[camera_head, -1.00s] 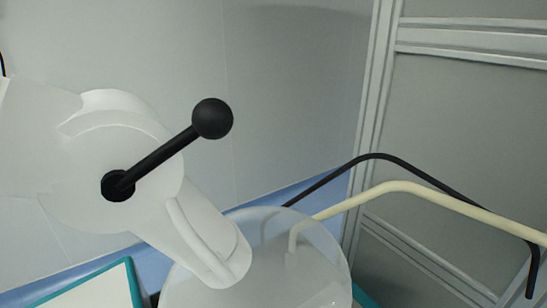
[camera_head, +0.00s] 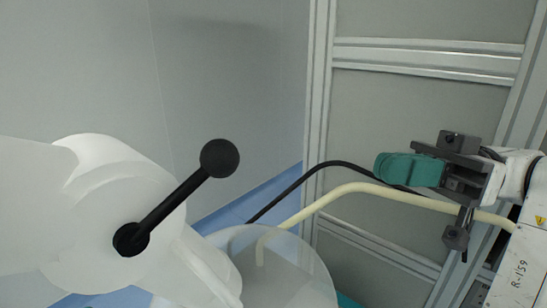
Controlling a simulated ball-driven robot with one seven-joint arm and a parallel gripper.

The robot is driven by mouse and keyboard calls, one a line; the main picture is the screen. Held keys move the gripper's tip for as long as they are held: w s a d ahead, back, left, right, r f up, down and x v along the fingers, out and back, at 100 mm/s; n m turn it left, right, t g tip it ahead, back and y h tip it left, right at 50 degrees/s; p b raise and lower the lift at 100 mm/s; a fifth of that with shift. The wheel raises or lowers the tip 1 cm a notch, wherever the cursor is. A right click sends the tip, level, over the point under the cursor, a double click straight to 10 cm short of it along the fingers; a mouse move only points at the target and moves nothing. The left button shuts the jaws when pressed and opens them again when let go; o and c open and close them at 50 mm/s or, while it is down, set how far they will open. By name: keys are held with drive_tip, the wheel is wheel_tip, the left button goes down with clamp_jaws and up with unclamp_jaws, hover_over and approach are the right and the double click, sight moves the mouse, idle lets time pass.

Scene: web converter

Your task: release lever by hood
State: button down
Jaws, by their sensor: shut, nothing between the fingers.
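The black lever (camera_head: 175,207) has a round ball knob (camera_head: 220,158) at its upper end. It slants up to the right from a black pivot on the white rounded housing (camera_head: 100,170) at the left. My gripper (camera_head: 408,169) is at the right, with a teal end pointing left and dark grey brackets behind it. It is shut and empty. It is well to the right of the knob in the picture and apart from it. The translucent round cover (camera_head: 285,270), which may be the hood, is below and to the right of the lever.
A metal-framed grey panel (camera_head: 425,100) stands behind. The space right of the knob looks clear.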

drive_tip(key=shift+a, duration=0.15)
drive_tip(key=p, duration=0.5)
approach(185, 192)
wheel_tip(185, 192, up, 2)
drive_tip(key=w+a, duration=0.1)
drive_tip(key=shift+a+r, duration=0.25)
drive_tip(key=shift+a, duration=0.6)
